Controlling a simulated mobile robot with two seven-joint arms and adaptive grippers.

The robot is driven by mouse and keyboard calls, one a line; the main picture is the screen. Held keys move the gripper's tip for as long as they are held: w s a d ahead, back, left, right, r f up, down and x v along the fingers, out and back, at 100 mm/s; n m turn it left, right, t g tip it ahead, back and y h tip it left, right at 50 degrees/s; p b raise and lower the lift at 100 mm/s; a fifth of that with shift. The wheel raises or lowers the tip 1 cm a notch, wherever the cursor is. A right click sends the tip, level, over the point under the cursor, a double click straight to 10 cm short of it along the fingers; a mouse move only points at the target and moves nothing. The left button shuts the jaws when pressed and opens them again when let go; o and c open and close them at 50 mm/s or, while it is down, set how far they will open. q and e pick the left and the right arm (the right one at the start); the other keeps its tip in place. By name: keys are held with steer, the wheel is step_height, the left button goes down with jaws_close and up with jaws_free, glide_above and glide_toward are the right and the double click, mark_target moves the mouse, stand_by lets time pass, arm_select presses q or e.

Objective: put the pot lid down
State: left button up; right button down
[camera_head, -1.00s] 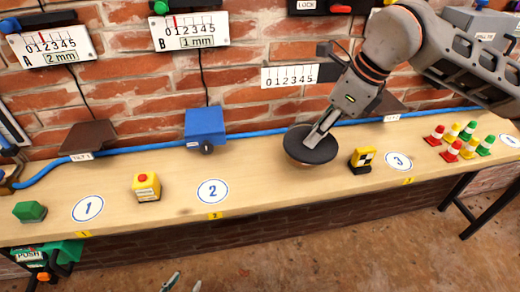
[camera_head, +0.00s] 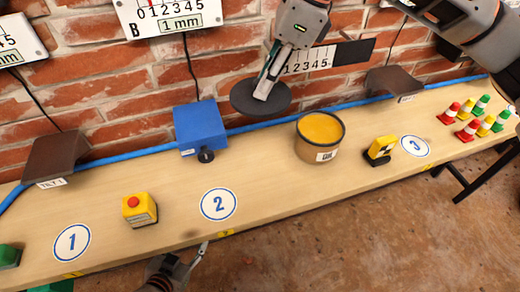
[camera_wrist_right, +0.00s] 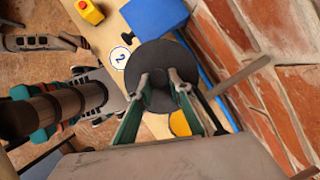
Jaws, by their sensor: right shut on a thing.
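The dark round pot lid (camera_head: 243,98) hangs in the air, up and left of the pot, in front of the wall. My right gripper (camera_head: 268,84) is shut on the lid's top; it also shows in the right wrist view (camera_wrist_right: 160,88), with the lid (camera_wrist_right: 160,52) beyond the fingers. The pot (camera_head: 318,152) stands uncovered on the bench, with yellow-orange contents and a small label. In the right wrist view the pot's yellow contents (camera_wrist_right: 179,124) show partly behind the lid and finger. My left gripper (camera_head: 192,262) is at the bench's front edge, its jaw opening unclear.
On the bench (camera_head: 270,190) are a blue box (camera_head: 200,124), a yellow box with a red button (camera_head: 139,208), a yellow-black block (camera_head: 381,149) and several small cones (camera_head: 468,130). Number discs 1 (camera_head: 72,242), 2 (camera_head: 218,203) and 3 (camera_head: 415,146) lie bare.

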step_height(320, 180, down, 15)
steer(key=shift+f+p, duration=0.1)
steer(key=shift+p, duration=0.25)
steer(key=shift+f, duration=2.35)
steer(key=shift+f, duration=0.15)
steer(key=c, duration=1.8)
jaws_free()
steer(key=shift+c, duration=0.2)
